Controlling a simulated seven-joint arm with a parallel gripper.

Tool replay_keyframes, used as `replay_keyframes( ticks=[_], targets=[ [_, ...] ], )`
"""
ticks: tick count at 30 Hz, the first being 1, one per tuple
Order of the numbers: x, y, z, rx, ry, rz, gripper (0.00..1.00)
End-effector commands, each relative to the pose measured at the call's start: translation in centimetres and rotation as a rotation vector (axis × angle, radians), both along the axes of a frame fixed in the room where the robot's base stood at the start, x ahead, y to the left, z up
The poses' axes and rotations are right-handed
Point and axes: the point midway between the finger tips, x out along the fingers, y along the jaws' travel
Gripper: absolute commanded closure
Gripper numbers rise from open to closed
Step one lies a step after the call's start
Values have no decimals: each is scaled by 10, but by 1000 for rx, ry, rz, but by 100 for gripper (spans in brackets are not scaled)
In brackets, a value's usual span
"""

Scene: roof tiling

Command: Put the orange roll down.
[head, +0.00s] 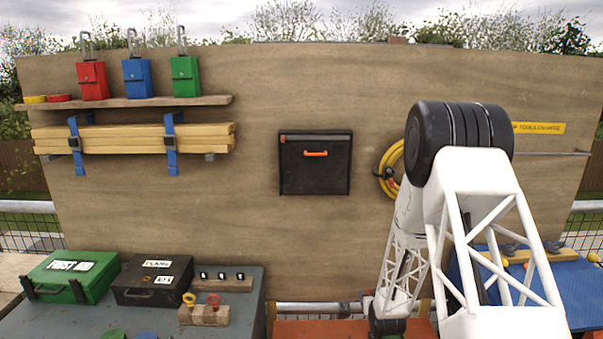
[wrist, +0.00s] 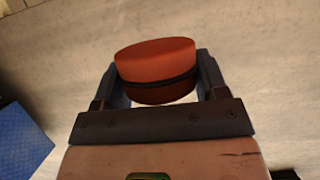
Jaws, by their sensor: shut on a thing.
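The orange roll (wrist: 155,58), a short cylinder with a dark band around it, is between the two dark fingers of my gripper (wrist: 157,72) in the wrist view. The fingers are shut on its sides. A pale, streaked surface lies behind it; I cannot tell whether the roll touches it. In the head view my white arm reaches down at the right, and the roll and fingertips are not visible there.
An orange surface (head: 300,328) lies low in the middle. A grey bench (head: 235,318) at left holds a green first aid box (head: 75,275) and a black box (head: 150,280). A blue surface (head: 570,290) is at right. A wooden board (head: 250,230) stands behind.

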Motion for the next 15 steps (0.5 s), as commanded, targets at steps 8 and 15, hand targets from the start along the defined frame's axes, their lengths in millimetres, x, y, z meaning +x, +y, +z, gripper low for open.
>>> replay_keyframes(
  ticks=[8,15],
  targets=[
    [1,26,0,-1,0,3,59],
    [1,58,1,0,-1,2,59]
  ],
)
